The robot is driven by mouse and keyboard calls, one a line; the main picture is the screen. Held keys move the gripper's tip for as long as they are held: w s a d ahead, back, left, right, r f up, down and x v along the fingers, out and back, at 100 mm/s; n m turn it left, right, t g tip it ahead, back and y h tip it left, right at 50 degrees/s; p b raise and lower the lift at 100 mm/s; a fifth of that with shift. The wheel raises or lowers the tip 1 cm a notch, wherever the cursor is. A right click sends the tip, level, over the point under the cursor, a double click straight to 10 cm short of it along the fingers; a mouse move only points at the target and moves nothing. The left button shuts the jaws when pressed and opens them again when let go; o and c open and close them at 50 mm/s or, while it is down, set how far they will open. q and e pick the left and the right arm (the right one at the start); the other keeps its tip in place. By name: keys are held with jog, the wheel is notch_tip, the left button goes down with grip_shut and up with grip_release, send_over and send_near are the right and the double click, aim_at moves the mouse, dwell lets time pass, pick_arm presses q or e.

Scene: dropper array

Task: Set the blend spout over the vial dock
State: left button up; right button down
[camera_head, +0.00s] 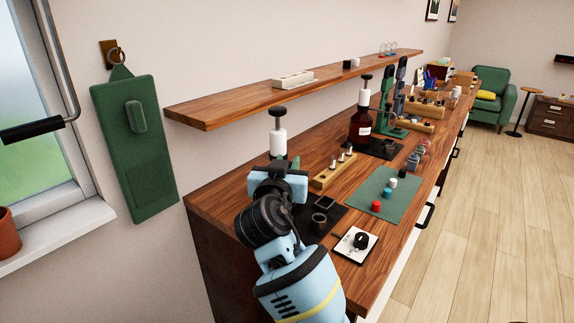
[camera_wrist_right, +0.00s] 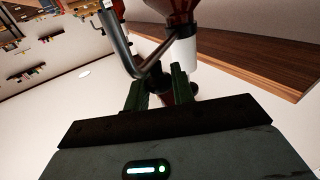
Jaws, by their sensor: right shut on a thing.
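A pump bottle with a white collar (camera_head: 277,141) and black knob stands behind my right gripper at the near left of the counter. Its lower body is hidden in the head view. In the right wrist view, a bent dark tube (camera_wrist_right: 147,72), which looks like the blend spout, runs beside the white collar (camera_wrist_right: 180,58) under the amber bottle (camera_wrist_right: 178,12). My right gripper (camera_head: 283,166) is shut on it; its green fingers (camera_wrist_right: 157,83) are at the tube's bend. A dark round holder (camera_head: 319,222), perhaps the vial dock, is on the black mat. My left gripper is not in view.
A wooden block with several small vials (camera_head: 333,170), a green mat (camera_head: 382,203) with coloured caps, and a white tile (camera_head: 342,251) bearing a black ring lie right of my arm. A second amber bottle (camera_head: 360,126) stands farther back. A wall shelf (camera_head: 220,112) overhangs the counter.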

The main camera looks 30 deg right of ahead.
jog(key=c, duration=1.3)
grip_release()
jog(key=shift+a, duration=0.1)
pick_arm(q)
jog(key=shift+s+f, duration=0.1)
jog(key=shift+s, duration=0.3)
pick_arm(e)
jog(key=shift+o, duration=0.2)
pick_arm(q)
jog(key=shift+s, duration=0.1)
pick_arm(e)
jog(key=shift+s, duration=0.1)
jog(key=shift+s+a, duration=0.2)
jog(key=shift+a, duration=0.05)
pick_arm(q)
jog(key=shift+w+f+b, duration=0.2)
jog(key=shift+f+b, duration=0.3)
pick_arm(e)
jog(key=v, duration=0.7)
